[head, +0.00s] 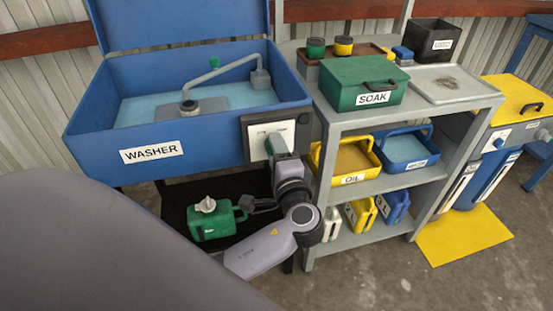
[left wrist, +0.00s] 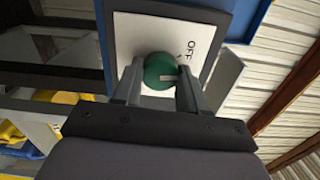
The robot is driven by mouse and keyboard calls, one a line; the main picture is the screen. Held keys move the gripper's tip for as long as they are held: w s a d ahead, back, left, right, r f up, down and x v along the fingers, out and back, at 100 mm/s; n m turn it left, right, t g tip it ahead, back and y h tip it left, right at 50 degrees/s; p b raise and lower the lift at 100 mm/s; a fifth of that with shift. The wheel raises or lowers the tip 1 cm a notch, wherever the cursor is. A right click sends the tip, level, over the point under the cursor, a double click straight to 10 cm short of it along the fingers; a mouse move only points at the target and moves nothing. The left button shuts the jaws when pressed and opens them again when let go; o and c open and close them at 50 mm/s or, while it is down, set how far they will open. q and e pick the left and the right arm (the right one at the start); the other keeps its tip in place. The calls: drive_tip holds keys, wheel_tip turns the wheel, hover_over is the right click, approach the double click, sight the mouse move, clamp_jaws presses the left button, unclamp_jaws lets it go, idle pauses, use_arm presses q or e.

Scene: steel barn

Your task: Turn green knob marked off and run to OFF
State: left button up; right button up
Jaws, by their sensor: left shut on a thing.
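The green knob (left wrist: 158,68) sits on a white panel (left wrist: 150,32) with a dark frame. The panel is on the front right of the blue washer (head: 90,140), where it also shows in the head view (head: 284,131). My left gripper (left wrist: 160,84) is shut on the knob, one finger on each side. The pale line on the knob lies roughly level in the left wrist view. The OFF lettering (left wrist: 191,50) is up and right of the knob, with a small tick near it. The RUN marking is not readable. In the head view my left gripper (head: 273,146) hides much of the knob. My right gripper is not in view.
A green can (head: 213,222) stands on a dark shelf below the washer, close to my left arm. A grey shelf unit (head: 432,118) right of the panel carries the green SOAK box (head: 350,77), OIL tray (head: 350,180) and several jugs. Open floor lies at the lower right.

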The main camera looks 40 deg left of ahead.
use_arm(q)
drive_tip(key=n+b, duration=0.4)
drive_tip(key=n, duration=0.1)
drive_tip(key=shift+f+n+b, duration=0.1)
drive_tip(key=shift+n+b, duration=0.2)
drive_tip(key=shift+b, duration=0.1)
idle(0.3)
drive_tip(key=o, duration=1.1)
drive_tip(key=shift+c, duration=0.2)
drive_tip(key=shift+s, duration=0.1)
